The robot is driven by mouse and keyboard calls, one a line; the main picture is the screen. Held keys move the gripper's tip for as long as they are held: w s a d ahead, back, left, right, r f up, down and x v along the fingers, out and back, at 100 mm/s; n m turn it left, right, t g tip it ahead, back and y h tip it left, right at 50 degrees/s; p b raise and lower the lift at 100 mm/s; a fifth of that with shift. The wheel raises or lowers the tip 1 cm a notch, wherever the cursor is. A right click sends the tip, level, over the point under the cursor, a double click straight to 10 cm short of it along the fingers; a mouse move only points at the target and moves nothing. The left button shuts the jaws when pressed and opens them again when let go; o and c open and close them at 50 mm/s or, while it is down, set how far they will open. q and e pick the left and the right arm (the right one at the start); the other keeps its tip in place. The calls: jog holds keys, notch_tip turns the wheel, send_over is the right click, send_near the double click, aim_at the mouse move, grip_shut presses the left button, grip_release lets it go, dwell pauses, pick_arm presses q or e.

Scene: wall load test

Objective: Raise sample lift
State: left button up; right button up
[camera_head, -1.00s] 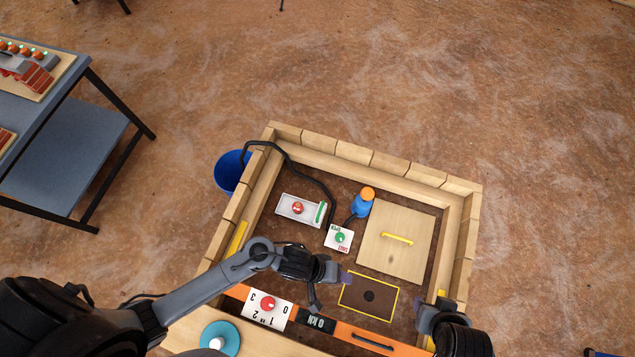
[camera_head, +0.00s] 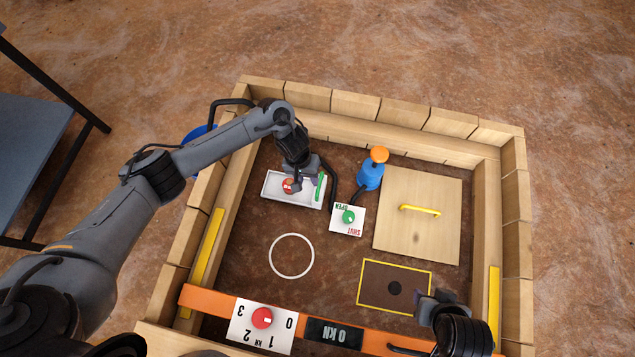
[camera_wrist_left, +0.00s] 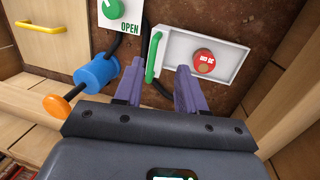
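A shallow white tray (camera_head: 272,194) lies on the brown floor of the wooden frame; I cannot tell whether it is the sample lift. It holds a round red piece (camera_head: 288,186) and has a green handle (camera_head: 320,187) at its right end. My left gripper (camera_head: 305,182) is low over the tray, between the red piece and the handle. In the left wrist view, its purple fingers (camera_wrist_left: 158,92) are apart and empty, with the green handle (camera_wrist_left: 153,57) and red piece (camera_wrist_left: 204,61) beyond them. My right gripper (camera_head: 432,304) is at the lower right, its fingers unclear.
A green knob (camera_head: 348,217) on an OPEN/SHUT plate and a blue bottle-like part with an orange cap (camera_head: 370,172) stand close right. A wooden panel with yellow handle (camera_head: 420,210) lies beyond. An orange beam (camera_head: 200,298) crosses the front, bearing a red dial (camera_head: 262,318).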

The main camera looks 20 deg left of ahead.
pick_arm(q)
jog(key=shift+t, duration=0.4)
jog(key=w+f+b, duration=0.1)
jog(key=f+b, duration=0.1)
jog(key=w+d+f+b, duration=0.1)
jog(key=f+b, duration=0.1)
jog(key=f, duration=0.1)
jog(key=w+f+b, duration=0.2)
jog(key=shift+d+f, duration=0.2)
jog(key=shift+f, duration=0.1)
jog(key=shift+d+f+b, duration=0.2)
jog(key=shift+f+b, duration=0.35)
jog(key=shift+f, duration=0.4)
pick_arm(e)
notch_tip(320, 180, down, 8)
pick_arm(q)
grip_shut()
